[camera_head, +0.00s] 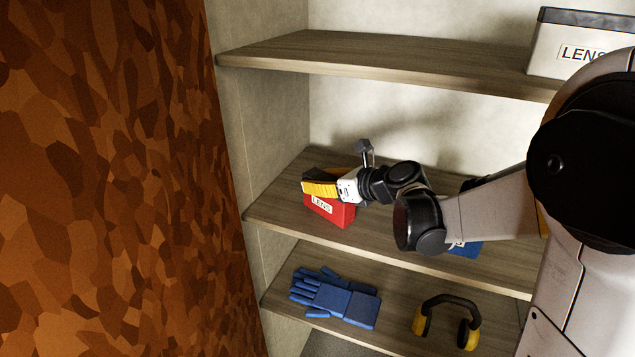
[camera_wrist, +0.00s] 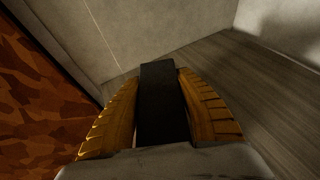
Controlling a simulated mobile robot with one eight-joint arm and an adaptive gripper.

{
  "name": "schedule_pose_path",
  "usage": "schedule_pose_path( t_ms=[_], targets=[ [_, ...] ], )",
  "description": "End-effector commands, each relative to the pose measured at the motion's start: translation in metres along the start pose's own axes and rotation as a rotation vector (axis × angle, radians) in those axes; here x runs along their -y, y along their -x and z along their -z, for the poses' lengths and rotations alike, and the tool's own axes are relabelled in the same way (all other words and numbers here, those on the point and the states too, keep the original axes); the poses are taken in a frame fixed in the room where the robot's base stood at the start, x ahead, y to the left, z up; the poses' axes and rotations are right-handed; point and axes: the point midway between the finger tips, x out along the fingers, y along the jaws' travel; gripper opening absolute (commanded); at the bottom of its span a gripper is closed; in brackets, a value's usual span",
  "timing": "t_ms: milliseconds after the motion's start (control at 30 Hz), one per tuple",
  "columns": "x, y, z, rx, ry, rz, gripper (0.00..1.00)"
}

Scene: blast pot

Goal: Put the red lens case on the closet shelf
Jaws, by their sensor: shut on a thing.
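The red lens case (camera_head: 330,211), with a "LENS" label on its front, is at the left end of the closet's middle shelf (camera_head: 275,207). My gripper (camera_head: 320,187) is over it, with its yellow fingers closed on the dark upper part of the case. In the wrist view this dark part (camera_wrist: 160,105) sits between both fingers (camera_wrist: 160,110), and the red sides are hidden. The case is at or just above the shelf board; I cannot tell whether it touches.
A white "LENS" box (camera_head: 575,48) stands on the top shelf (camera_head: 400,68). A blue object (camera_head: 466,248) is partly hidden behind my arm on the middle shelf. Blue gloves (camera_head: 335,298) and earmuffs (camera_head: 447,320) lie on the lower shelf. A camouflage-patterned surface (camera_head: 100,180) borders the left.

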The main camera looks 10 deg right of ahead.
Motion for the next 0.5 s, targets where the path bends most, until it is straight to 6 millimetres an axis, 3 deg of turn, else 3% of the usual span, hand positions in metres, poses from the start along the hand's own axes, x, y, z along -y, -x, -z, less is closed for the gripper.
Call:
schedule_pose_path(
  t_ms=[233, 267, 300, 500],
  targets=[
    [0.0001, -0.0011, 0.0027, 0.0, 0.0, 0.0, 0.0],
    [0.0001, -0.0007, 0.0019, 0.0, 0.0, 0.0, 0.48],
    [0.0001, -0.0005, 0.0015, 0.0, 0.0, 0.0, 0.58],
    [0.0001, -0.0004, 0.0013, 0.0, 0.0, 0.0, 0.58]
  ],
)
